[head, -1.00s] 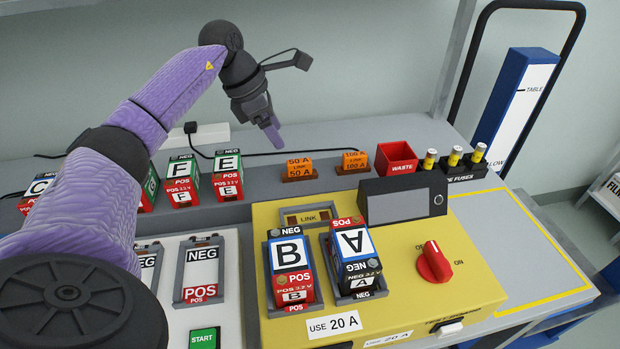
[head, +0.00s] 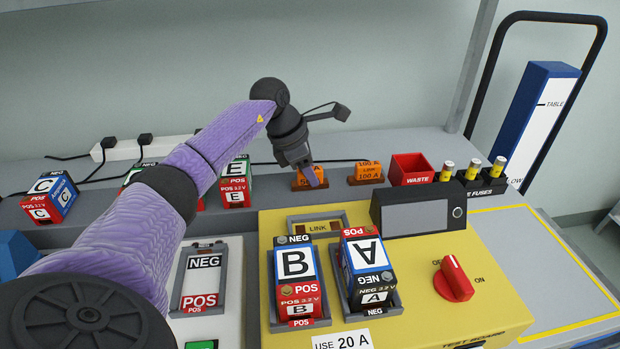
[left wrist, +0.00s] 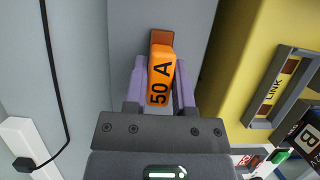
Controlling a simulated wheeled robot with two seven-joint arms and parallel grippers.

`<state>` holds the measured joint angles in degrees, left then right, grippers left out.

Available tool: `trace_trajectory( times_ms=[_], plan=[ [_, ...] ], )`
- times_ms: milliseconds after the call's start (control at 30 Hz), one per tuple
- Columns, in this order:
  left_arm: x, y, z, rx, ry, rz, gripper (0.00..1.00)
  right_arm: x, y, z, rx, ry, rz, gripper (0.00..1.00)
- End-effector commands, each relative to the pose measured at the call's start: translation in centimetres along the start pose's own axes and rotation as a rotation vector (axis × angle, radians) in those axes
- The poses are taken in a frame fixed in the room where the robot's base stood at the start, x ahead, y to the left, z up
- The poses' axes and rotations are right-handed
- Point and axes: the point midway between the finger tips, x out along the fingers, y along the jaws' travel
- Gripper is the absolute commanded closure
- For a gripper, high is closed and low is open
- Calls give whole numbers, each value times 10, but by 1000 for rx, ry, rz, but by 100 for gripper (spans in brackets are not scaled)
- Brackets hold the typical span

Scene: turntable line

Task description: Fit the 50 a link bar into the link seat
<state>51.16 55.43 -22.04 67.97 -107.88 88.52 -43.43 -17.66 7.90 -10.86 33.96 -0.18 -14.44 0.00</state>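The orange 50 A link bar (left wrist: 161,75) stands in its brown holder (left wrist: 162,38) on the grey back shelf. It also shows in the head view (head: 300,184), partly hidden by my gripper. My left gripper (head: 312,178) points down at it from above. In the left wrist view its purple fingers (left wrist: 160,85) are on either side of the bar and look slightly apart from it, open. The link seat (head: 318,227), marked LINK, is an empty frame on the yellow test board; it also shows at the right of the left wrist view (left wrist: 270,92). My right gripper is not in view.
An orange 100 A link (head: 368,170) stands right of the bar, then a red waste bin (head: 410,169) and several fuses. Batteries B (head: 296,262) and A (head: 367,253) stand just in front of the seat. A dark display box (head: 418,210) is to its right.

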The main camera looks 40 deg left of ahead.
Motion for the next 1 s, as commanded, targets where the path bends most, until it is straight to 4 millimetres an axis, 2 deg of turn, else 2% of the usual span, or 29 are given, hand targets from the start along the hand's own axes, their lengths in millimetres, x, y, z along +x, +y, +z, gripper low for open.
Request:
trace_trajectory(
  times_ms=[33, 133, 567, 667, 833, 1000],
  plan=[
    [0, 0, 0, 0, 0, 0, 80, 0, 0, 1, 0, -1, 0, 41],
    [0, 0, 0, 0, 0, 0, 100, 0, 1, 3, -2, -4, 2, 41],
    [-1, 0, 0, 0, -1, 1, 100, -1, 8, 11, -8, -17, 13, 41],
    [-15, 0, 6, 0, -2, 3, 100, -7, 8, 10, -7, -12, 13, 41],
    [-61, 0, 25, 2, -6, 5, 100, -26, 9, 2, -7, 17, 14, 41],
    [-90, 0, 38, 2, -4, 2, 100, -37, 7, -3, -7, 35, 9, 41]
  ],
)
